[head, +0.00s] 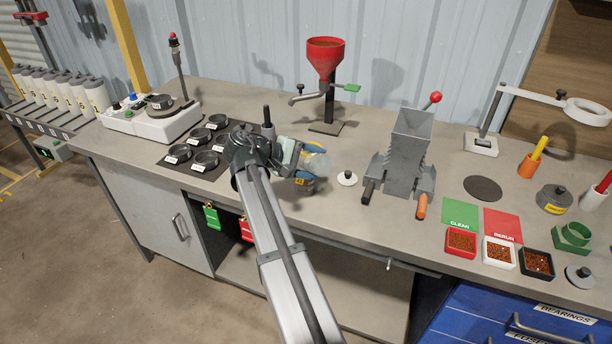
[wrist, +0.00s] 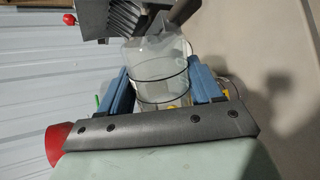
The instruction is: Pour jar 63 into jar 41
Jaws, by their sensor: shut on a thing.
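My gripper (head: 306,168) is over the bench, left of the grey splitter. Its blue fingers are shut on a clear jar (wrist: 158,62), which sits between them in the wrist view. The jar has dark rings around it and looks empty in its visible part. It also shows as a pale clear shape in the head view (head: 317,161). Its number is not readable, so I cannot tell which jar it is. A clear curved edge with a bit of yellow (wrist: 228,88) shows beyond the right finger; I cannot tell whether it is a second jar.
A white lid (head: 347,179) lies right of my gripper. The grey splitter (head: 405,150) stands further right, a red funnel (head: 326,52) on a stand behind. Several dark dishes (head: 206,160) lie left. Red (head: 461,242), white and black trays hold reddish grains at front right.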

